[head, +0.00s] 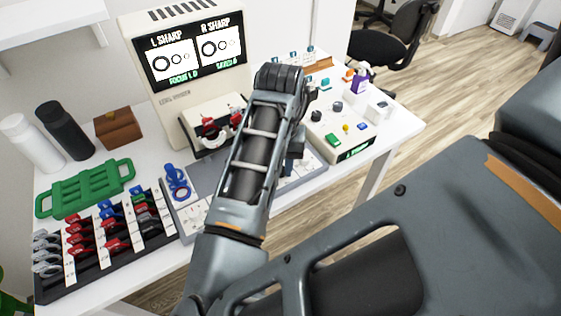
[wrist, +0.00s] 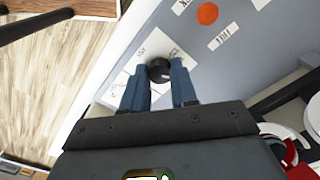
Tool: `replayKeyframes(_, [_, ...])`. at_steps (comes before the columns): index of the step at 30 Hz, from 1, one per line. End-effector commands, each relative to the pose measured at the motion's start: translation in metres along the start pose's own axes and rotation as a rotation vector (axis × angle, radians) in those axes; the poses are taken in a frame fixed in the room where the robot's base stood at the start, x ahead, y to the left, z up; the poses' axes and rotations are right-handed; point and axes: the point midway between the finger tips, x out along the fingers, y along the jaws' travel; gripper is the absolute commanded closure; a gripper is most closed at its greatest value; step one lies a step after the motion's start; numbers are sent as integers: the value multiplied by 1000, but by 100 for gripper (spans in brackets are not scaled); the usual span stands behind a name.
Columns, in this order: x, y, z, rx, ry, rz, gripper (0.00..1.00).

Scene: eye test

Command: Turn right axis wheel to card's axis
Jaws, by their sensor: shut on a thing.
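My gripper (wrist: 158,78) is shut on a small black knob (wrist: 159,66), one blue-grey finger on each side. I take the knob to be the right axis wheel. It sits on a white labelled plate (wrist: 118,90) on the grey panel; the lettering is too small to read. In the head view my arm hides the knob and most of my gripper. The monitor (head: 190,55) reads "L SHARP" and "R SHARP" above circle patterns, with green text below. I cannot pick out a card with an axis value.
An orange disc (wrist: 207,13) lies on the panel. A control box (head: 335,125) with knobs and coloured buttons stands at right. A lens rack (head: 100,245), a green tray (head: 85,188), two bottles (head: 65,130) and a brown box (head: 117,128) are at left. Open floor lies beyond the table edge.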

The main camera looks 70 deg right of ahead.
Motion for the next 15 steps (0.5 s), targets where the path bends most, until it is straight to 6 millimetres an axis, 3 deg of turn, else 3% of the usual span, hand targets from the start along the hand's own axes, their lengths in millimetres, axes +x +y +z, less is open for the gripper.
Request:
replayKeyframes(13, [-1,0,0,-16,2,-1,100])
replayKeyframes(14, [-1,0,0,-16,2,-1,72])
replayKeyframes(15, [-1,0,0,-16,2,-2,68])
